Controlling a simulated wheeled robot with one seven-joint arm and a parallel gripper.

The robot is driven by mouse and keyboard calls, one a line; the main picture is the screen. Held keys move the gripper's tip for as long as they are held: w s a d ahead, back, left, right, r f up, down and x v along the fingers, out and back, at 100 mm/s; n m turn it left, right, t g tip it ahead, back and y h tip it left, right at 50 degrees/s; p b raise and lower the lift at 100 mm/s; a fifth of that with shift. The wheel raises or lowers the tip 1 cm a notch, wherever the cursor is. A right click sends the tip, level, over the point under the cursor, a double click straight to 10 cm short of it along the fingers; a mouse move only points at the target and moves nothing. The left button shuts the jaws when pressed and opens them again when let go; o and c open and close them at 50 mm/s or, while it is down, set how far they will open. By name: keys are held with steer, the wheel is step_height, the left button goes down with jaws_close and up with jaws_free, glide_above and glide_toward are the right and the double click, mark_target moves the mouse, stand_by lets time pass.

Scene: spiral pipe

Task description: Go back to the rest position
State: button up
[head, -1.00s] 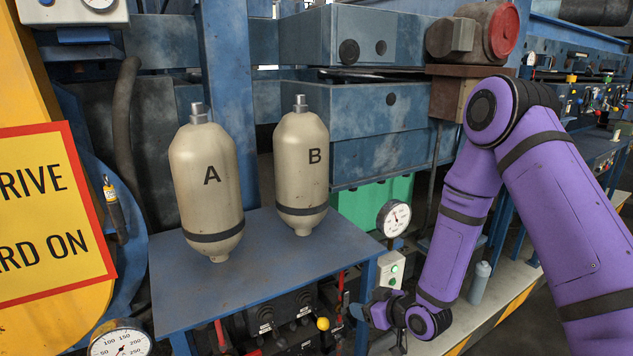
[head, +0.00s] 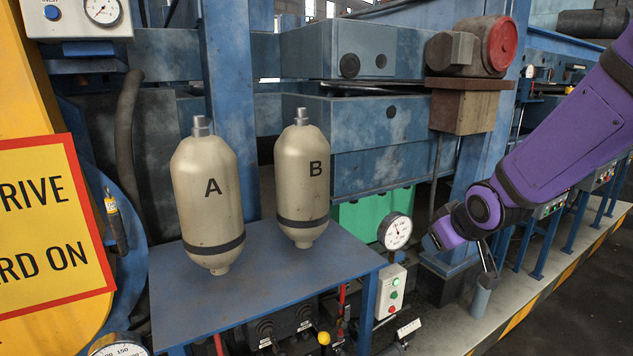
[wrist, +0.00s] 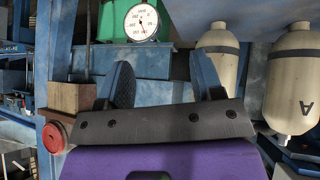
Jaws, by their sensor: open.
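My gripper (wrist: 165,82) is open and empty in the wrist view, its two dark fingers apart. In the head view my purple wrist end hangs right of the pressure gauge (head: 395,231); the fingers are not clear there. Two beige cylinders, A (head: 207,205) and B (head: 302,185), stand upright on the blue table (head: 290,279). They also show upside down at the right of the wrist view, A (wrist: 293,80) and B (wrist: 218,55). My gripper is apart from both.
A control box (head: 391,291) with buttons is below the gauge. A grey bottle (head: 482,299) stands below my wrist. A brown block (head: 467,108) and red-ended motor (head: 500,45) are on the machine behind. A yellow sign (head: 40,230) is at the left. Floor at lower right is clear.

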steer(key=s+d+r+m+g, duration=0.1)
steer(key=s+r, duration=0.3)
steer(key=s, duration=0.4)
steer(key=s+d+r+m+g, duration=0.1)
steer(key=s+r, duration=0.3)
steer(key=s, duration=0.5)
steer(key=s+d+r+m+h, duration=0.1)
steer(key=s+d+r+m, duration=0.1)
steer(key=s+r, duration=0.3)
steer(key=s, duration=0.3)
steer(key=shift+s+d+m+g, duration=0.3)
steer(key=shift+d+m+g, duration=0.05)
steer(key=shift+m+g, duration=0.05)
steer(key=shift+r, duration=0.1)
